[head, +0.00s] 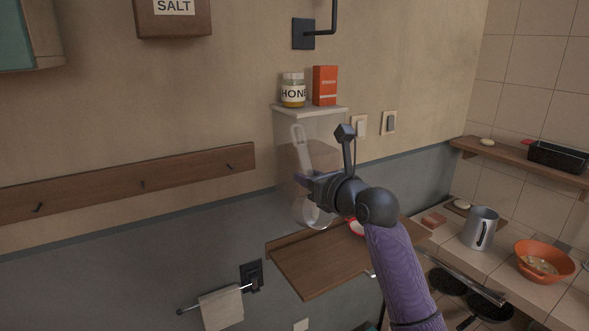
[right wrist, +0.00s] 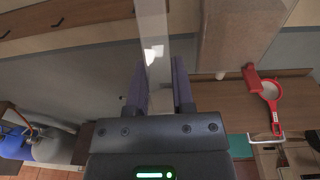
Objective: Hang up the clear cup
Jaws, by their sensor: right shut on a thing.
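The clear cup (head: 306,213) hangs in the air in front of the wall, its round bowl low and its long see-through handle (head: 298,140) pointing up. My right gripper (head: 306,180) is shut on the handle, above the bowl. In the right wrist view a clear strip of the cup (right wrist: 156,50) runs between the two fingers of the gripper (right wrist: 158,82). A wooden rail (head: 100,186) with dark hooks is on the wall to the left, apart from the cup; its nearest hook (head: 230,166) is at the right end. My left gripper is not in view.
A small shelf (head: 335,111) with a honey jar (head: 293,92) and an orange box (head: 325,86) is just above and behind the cup. A wooden board (head: 315,270) juts out below. A towel (head: 221,308) hangs lower left. The wall before the rail is clear.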

